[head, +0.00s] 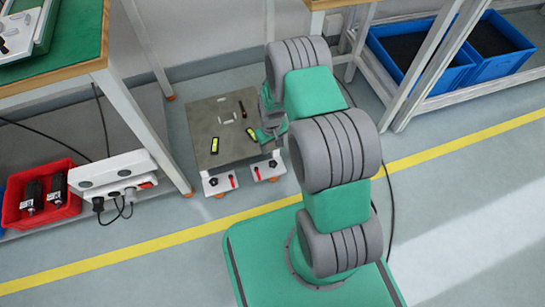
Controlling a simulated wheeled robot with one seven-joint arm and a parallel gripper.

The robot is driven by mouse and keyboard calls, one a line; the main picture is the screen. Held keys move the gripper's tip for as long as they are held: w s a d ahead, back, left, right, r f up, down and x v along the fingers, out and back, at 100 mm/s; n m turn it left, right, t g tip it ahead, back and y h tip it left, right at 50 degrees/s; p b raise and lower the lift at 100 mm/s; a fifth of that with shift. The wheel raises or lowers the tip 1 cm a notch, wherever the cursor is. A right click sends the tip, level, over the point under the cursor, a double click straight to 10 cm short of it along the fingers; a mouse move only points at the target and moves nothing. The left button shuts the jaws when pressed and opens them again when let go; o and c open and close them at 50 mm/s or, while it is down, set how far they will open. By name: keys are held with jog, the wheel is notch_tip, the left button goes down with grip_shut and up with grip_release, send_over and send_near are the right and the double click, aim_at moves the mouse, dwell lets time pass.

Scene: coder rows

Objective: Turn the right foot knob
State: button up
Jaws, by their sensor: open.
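A low unit with a grey square top (213,118) stands on the floor between two benches. Its front has two white foot panels. The right foot knob (272,164) is small and black, on the right panel beside a red lever (257,174). A similar black left foot knob (213,182) sits on the left panel beside another red lever (233,181). My gripper (264,135) is open and empty, over the right front part of the grey top, above and apart from the right knob. My arm hides the unit's right edge. The knob's exact angle is too small to tell.
Small dark and yellow-green items (215,146) lie on the grey top. A bench leg (150,125) stands close on the left, beside a white power box (112,176) and a red bin (40,198). Blue crates (425,72) sit under the right bench. Floor in front is clear.

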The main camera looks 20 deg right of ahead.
aim_at(273, 163)
jog(key=s, duration=0.2)
jog(key=b, duration=0.1)
jog(key=shift+s+a+r, duration=0.15)
jog(key=shift+s+r, duration=0.1)
jog(key=shift+s, duration=0.15)
jog(key=shift+g, duration=0.3)
notch_tip(273, 163, down, 8)
jog(key=b, duration=0.4)
jog(key=shift+r, duration=0.2)
jog(key=shift+c, duration=0.5)
grip_shut()
